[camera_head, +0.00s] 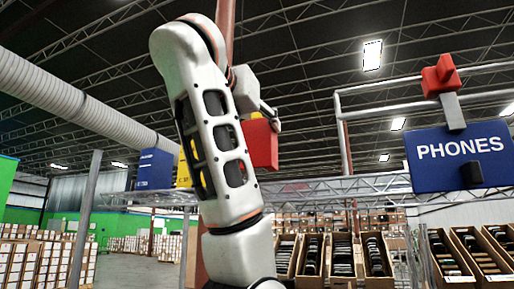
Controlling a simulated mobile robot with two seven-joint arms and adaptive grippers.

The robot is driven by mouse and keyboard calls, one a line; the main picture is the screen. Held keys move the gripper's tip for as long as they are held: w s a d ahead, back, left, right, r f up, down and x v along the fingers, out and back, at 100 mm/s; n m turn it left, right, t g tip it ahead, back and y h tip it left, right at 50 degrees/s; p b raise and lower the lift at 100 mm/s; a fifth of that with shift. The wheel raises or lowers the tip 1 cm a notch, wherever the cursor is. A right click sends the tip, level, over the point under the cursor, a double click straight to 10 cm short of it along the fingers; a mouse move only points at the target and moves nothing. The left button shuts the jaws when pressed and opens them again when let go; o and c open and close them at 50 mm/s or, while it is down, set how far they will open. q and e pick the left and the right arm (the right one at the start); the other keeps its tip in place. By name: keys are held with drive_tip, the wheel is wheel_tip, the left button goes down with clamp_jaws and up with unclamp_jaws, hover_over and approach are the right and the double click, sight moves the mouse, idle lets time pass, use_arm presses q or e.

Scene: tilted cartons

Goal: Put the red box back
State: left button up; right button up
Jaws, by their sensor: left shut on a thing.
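The red box (264,145) is in the middle of the camera_head view, partly hidden behind my own raised left arm. My left gripper (268,116) is at the top of the red box and shut on it. The box looks upright and is held around the height of the wire shelf (320,188). Whether it touches the shelf I cannot tell. My right gripper is not in view.
A blue box (155,170) and a yellow box (184,168) stand on the shelf to the left. A blue PHONES sign (459,157) hangs at right. Open cartons (342,262) of dark items sit below the shelf. My arm blocks the centre.

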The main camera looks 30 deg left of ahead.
sight(255, 141)
use_arm(q)
wheel_tip(255, 141, down, 4)
drive_tip(key=shift+r+b, duration=0.15)
drive_tip(key=shift+b, duration=0.35)
drive_tip(key=shift+s, duration=0.1)
drive_tip(key=o, duration=1.3)
drive_tip(key=shift+o, duration=0.2)
